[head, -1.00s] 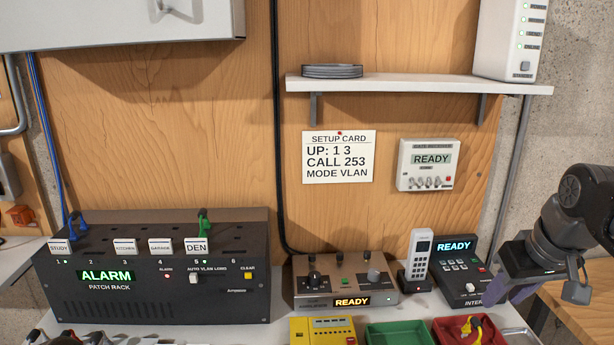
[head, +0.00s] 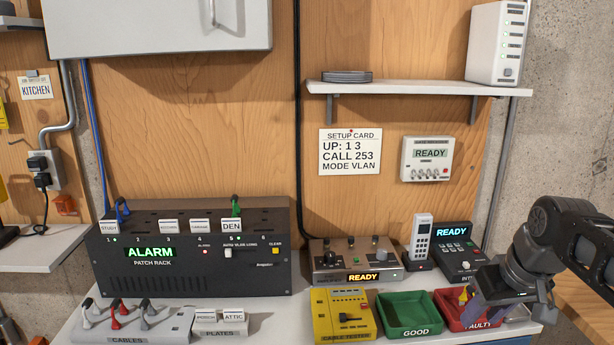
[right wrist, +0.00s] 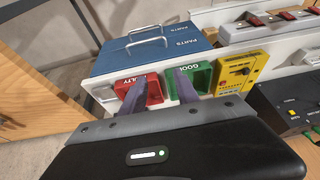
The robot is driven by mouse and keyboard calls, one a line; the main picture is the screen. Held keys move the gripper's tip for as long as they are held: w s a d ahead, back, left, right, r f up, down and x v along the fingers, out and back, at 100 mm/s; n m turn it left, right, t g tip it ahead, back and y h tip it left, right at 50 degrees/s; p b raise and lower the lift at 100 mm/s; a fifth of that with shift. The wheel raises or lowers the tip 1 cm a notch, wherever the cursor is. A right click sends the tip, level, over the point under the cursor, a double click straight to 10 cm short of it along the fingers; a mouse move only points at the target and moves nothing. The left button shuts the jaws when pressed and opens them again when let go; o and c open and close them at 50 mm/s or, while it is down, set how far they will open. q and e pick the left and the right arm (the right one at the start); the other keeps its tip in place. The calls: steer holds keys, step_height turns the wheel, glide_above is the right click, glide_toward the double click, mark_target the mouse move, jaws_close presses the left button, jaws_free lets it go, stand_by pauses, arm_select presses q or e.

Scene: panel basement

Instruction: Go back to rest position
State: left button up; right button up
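My right gripper (head: 505,290) hangs at the right of the head view, in front of the red FAULTY tray (head: 447,301). In the right wrist view its two purple-grey fingers (right wrist: 162,92) stand apart with nothing seen between them. They overlap the red tray and the green GOOD tray (right wrist: 199,74) in that picture; contact is not visible. A purple-grey piece at the lower left edge of the head view may be part of my left gripper (head: 8,328); its fingertips are not clear.
The patch rack (head: 190,275) shows ALARM. Cable holder (head: 130,338), plate holder (head: 220,330), yellow cable tester (head: 325,318), handset (head: 420,240) and intercom (head: 455,255) crowd the bench. A shelf (head: 420,88) and a cabinet (head: 160,28) are above. Blue PARTS drawers (right wrist: 140,48) show in the wrist view.

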steer(key=w+a+f+g+y, duration=0.1)
steer(key=a+f, duration=0.4)
steer(key=f, duration=0.5)
steer(key=a+f+y, duration=0.1)
steer(key=a+f, duration=0.5)
steer(key=f, duration=0.4)
steer(key=w+a+f+g+y, duration=0.1)
steer(key=a+f, duration=0.4)
steer(key=f, duration=0.5)
steer(key=s+a+f+m, duration=0.1)
steer(key=s+a+f, duration=0.5)
steer(key=s+f, duration=0.3)
steer(key=s+a+f+g, duration=0.1)
steer(key=s+a+f, duration=0.5)
steer(key=s+f, duration=0.3)
steer(key=s, duration=0.3)
steer(key=shift+s+f+m+g+y, duration=0.15)
steer(key=shift+s+m+g+y, duration=0.15)
steer(key=shift+m+y, duration=0.1)
